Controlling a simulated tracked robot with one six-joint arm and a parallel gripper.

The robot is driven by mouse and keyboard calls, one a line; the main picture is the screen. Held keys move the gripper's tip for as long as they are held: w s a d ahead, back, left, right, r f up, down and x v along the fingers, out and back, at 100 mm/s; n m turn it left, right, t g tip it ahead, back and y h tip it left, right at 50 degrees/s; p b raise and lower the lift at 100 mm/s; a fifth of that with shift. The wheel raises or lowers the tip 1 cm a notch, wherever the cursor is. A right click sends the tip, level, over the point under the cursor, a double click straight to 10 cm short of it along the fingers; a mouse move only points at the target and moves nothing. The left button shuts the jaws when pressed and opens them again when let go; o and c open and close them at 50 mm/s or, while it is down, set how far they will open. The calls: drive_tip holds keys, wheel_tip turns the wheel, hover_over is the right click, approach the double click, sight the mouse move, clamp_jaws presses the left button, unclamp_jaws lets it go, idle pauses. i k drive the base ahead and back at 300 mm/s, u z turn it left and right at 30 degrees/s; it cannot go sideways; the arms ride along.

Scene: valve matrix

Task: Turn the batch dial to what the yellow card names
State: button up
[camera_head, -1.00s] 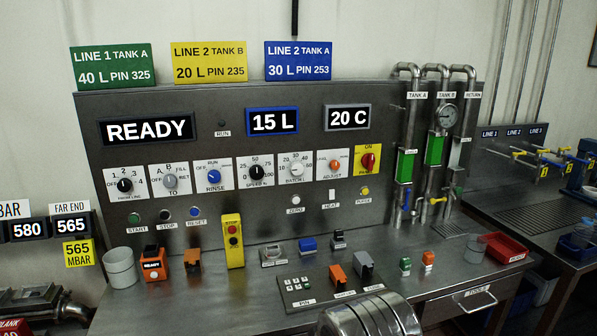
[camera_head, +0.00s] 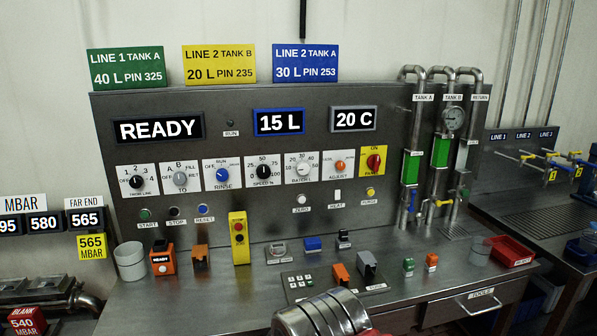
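The yellow card (camera_head: 219,64) above the panel reads LINE 2 TANK B, 20 L, PIN 235. The batch dial (camera_head: 302,169) is a pale knob on a white plate in the panel's dial row, with a scale marked 20, 30 and 40 among its numbers. Its exact pointer setting is too small to read. The blue-framed display (camera_head: 279,122) above it shows 15 L. A rounded metal part of my arm shows at the bottom centre, well below the dial. My gripper's fingers are not in view.
The speed dial (camera_head: 264,171) and the orange adjust knob (camera_head: 340,166) flank the batch dial. Below stand a yellow button box (camera_head: 239,238), a keypad (camera_head: 300,283) and small coloured blocks on the metal bench (camera_head: 180,300). Pipes (camera_head: 411,150) rise at the right.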

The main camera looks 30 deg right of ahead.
sight(303, 168)
drive_tip(key=i, duration=1)
